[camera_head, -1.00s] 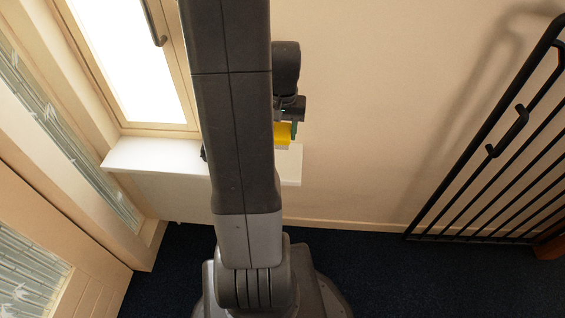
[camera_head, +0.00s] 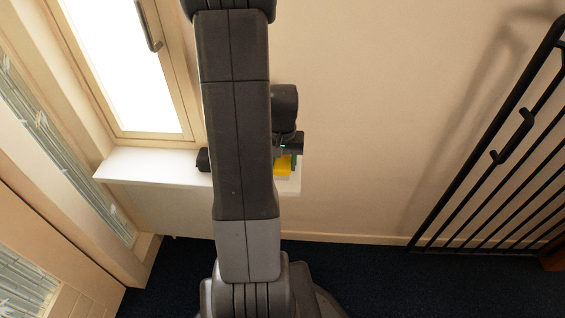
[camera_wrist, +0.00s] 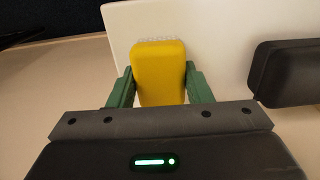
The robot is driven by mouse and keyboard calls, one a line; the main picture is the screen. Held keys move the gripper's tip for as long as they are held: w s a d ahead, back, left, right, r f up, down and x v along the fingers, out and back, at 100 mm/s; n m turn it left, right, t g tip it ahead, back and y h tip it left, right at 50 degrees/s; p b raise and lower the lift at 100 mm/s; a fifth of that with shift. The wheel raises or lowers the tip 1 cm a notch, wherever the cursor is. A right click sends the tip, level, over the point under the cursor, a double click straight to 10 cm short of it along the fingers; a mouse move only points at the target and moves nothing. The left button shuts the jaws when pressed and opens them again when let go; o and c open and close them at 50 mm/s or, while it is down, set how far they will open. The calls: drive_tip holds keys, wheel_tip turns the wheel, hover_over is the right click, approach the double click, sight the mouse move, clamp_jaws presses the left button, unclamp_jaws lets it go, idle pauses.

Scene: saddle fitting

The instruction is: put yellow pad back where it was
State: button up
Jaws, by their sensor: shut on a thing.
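The yellow pad (camera_wrist: 160,72) is between the two green fingers of my gripper (camera_wrist: 160,90) in the wrist view, and the gripper is shut on it. In the head view the yellow pad (camera_head: 283,166) shows just right of my arm, over the right end of the white ledge (camera_head: 140,166). I cannot tell whether the pad touches the ledge. My arm hides much of the gripper and the middle of the ledge in the head view.
A black rounded object (camera_wrist: 288,73) lies on the ledge right of the pad in the wrist view. A window (camera_head: 125,65) stands above the ledge at left. A black railing (camera_head: 490,140) is on the right wall. The ledge's left part is clear.

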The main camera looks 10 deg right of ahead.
sight(283, 161)
drive_tip(key=o, duration=0.9)
drive_tip(key=shift+r, duration=0.1)
wheel_tip(283, 161, up, 12)
drive_tip(key=p, duration=0.3)
drive_tip(key=shift+p, duration=0.3)
wheel_tip(283, 161, down, 13)
drive_tip(key=b, duration=0.4)
wheel_tip(283, 161, up, 4)
drive_tip(key=shift+p, duration=0.8)
drive_tip(key=shift+r, duration=0.7)
